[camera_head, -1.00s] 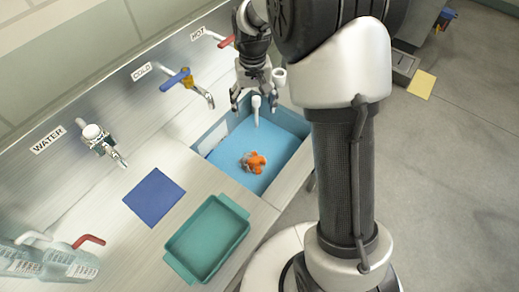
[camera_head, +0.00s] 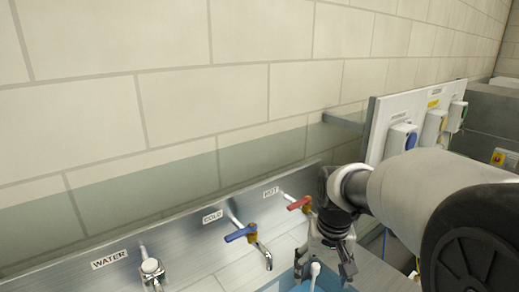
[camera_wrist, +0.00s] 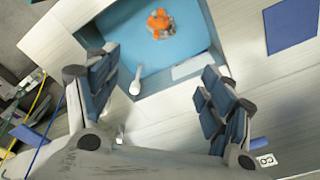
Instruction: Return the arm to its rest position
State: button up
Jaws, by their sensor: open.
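My gripper (camera_head: 325,262) is open and empty. In the head view it hangs low at the right, in front of the wall panel and beside the hot tap (camera_head: 300,203) with its red lever. In the wrist view my gripper (camera_wrist: 160,85) has its two blue-padded fingers spread wide, with nothing between them. The blue basin (camera_wrist: 185,40) lies beyond the fingertips. My arm reaches in from the right edge of the head view.
An orange and grey item (camera_wrist: 160,23) lies in the basin. A white spout (camera_wrist: 138,80) shows near the left finger. A blue square (camera_wrist: 290,24) lies on the counter. The cold tap (camera_head: 247,234) and water tap (camera_head: 151,270) line the backsplash. A switch panel (camera_head: 418,115) stands behind my arm.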

jog(key=s+r+t, duration=0.1)
jog(key=s+r, duration=0.1)
jog(key=s, duration=0.8)
jog(key=s+r+n+t, duration=0.1)
jog(key=s+r+t, duration=0.1)
jog(key=s, duration=0.9)
jog(key=shift+s+a+r+b, duration=0.3)
jog(key=shift+a+r+b, duration=0.05)
jog(key=shift+r, duration=0.15)
